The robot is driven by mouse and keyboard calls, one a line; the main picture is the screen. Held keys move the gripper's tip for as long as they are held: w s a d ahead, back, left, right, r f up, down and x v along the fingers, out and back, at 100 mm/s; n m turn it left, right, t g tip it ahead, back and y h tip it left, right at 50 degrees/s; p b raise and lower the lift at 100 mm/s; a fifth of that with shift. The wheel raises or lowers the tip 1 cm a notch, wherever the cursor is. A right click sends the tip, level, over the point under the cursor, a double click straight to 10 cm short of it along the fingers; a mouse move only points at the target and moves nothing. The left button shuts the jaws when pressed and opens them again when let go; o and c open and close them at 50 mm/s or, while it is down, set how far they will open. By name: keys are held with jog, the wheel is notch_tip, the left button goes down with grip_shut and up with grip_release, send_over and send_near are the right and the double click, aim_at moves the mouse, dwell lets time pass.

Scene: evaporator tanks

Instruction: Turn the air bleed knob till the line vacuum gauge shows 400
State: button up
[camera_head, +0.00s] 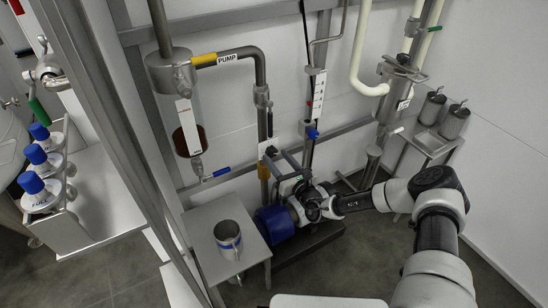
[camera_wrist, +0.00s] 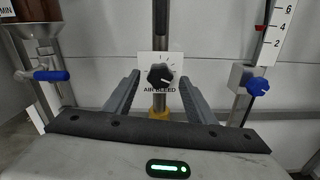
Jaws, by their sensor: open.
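The air bleed knob (camera_wrist: 160,76) is black and faceted, on a white plate marked AIR BLEED with tick marks at its upper right. It is near the middle of the wrist view. My gripper (camera_wrist: 162,84) is open, its two grey fingers left and right of the knob in that picture. The knob appears beyond the fingers, and I see no contact. In the head view my gripper (camera_head: 273,164) reaches the pipe at the white plate (camera_head: 268,146); the knob is too small to make out there.
A blue-handled valve (camera_wrist: 258,88) is right of the fingers and another blue handle (camera_wrist: 51,76) is left. A yellow fitting (camera_wrist: 159,99) is below the plate. A steel table (camera_head: 205,258) with a jug (camera_head: 228,238) and a blue motor (camera_head: 273,224) stand below my gripper.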

aim_at(272, 152)
jog(key=shift+x, duration=1.4)
jog(key=c, duration=1)
jog(key=shift+r+n+p, duration=0.2)
jog(key=shift+n+p, duration=0.2)
jog(key=shift+p, duration=0.05)
jog(key=shift+c, duration=0.2)
jog(key=shift+n+p, duration=0.3)
jog(key=shift+p, duration=0.05)
jog(key=shift+f, duration=0.25)
jog(key=o, duration=1)
jog(key=shift+o, duration=0.2)
